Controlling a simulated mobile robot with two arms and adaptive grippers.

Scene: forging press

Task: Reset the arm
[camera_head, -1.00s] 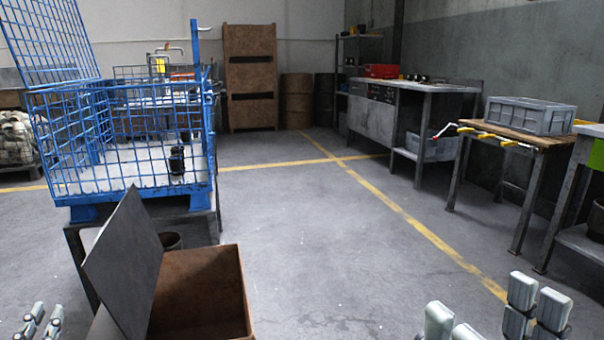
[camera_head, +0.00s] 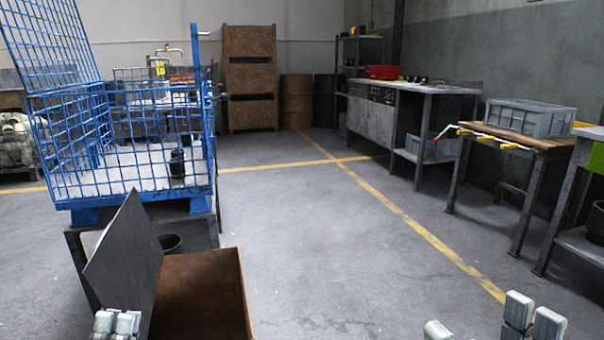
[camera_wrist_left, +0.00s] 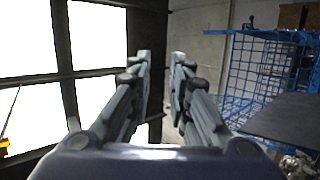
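My left gripper (camera_head: 117,323) shows at the bottom left of the head view, in front of the tilted dark plate of the rusty box. In the left wrist view its two fingers (camera_wrist_left: 161,62) stand apart with a gap between them, and nothing is held. My right gripper (camera_head: 482,325) is at the bottom right of the head view. Its fingers are spread wide, with no object visible between them. Its lower part is cut off by the frame edge.
The open rusty box (camera_head: 205,290) with its dark plate (camera_head: 125,262) stands close at lower left. Behind it is a blue wire cage (camera_head: 130,195) holding a black part (camera_head: 177,163). A wooden-topped table (camera_head: 510,138) bears a grey crate (camera_head: 530,116). The middle floor is clear.

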